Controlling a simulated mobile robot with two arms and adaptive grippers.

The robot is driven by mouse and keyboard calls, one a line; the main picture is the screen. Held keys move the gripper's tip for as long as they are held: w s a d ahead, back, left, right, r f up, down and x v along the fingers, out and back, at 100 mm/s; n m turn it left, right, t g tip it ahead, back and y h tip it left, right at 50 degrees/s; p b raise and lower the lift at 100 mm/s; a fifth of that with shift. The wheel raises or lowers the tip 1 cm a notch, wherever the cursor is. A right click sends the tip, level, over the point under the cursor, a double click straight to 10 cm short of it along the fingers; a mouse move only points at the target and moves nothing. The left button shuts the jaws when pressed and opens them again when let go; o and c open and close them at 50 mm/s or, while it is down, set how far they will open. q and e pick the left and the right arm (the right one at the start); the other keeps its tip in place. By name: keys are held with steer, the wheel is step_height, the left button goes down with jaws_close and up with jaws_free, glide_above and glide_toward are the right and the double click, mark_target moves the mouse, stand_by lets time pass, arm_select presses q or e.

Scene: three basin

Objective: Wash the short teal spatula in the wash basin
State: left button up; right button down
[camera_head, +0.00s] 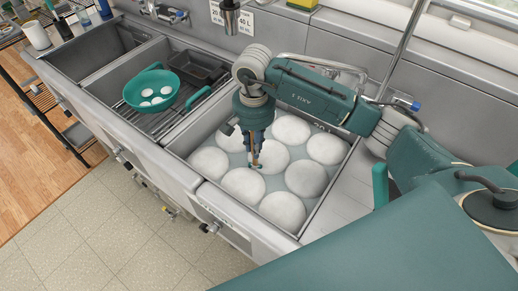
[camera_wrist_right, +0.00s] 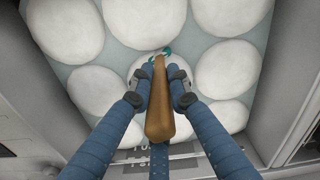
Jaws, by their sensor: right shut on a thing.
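My right gripper (camera_head: 254,150) points down into the wash basin (camera_head: 272,183), which holds pale water and several large white foam mounds. It is shut on the spatula's brown handle (camera_wrist_right: 160,110). The handle lies between the blue fingers in the right wrist view. A small bit of the spatula's teal head (camera_wrist_right: 167,50) shows beyond the fingertips, close to a foam mound. The rest of the head is hidden, and I cannot tell how deep it is. My left gripper is not in view.
The middle basin has a rack (camera_head: 163,121) bearing a teal pan (camera_head: 133,92) with white round spots inside and a dark tray (camera_head: 196,68). The left basin (camera_head: 98,52) looks empty. A tall faucet pipe (camera_head: 405,45) rises behind the wash basin. A yellow sponge (camera_head: 303,4) lies at the back.

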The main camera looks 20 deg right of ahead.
steer(key=s+d, duration=0.6)
steer(key=s, duration=0.4)
steer(key=shift+s+b, duration=0.2)
steer(key=shift+b, duration=0.25)
steer(key=w+a+b, duration=0.1)
steer(key=w+a, duration=0.1)
steer(key=w, duration=0.1)
steer(key=w+a+b, duration=0.2)
steer(key=w, duration=0.1)
steer(key=w+a+b, duration=0.1)
steer(key=w+b, duration=0.1)
steer(key=w, duration=0.2)
steer(key=shift+a+f, duration=0.1)
steer(key=shift+a, duration=0.3)
steer(key=shift+w+a, duration=0.15)
steer(key=shift+w, duration=0.1)
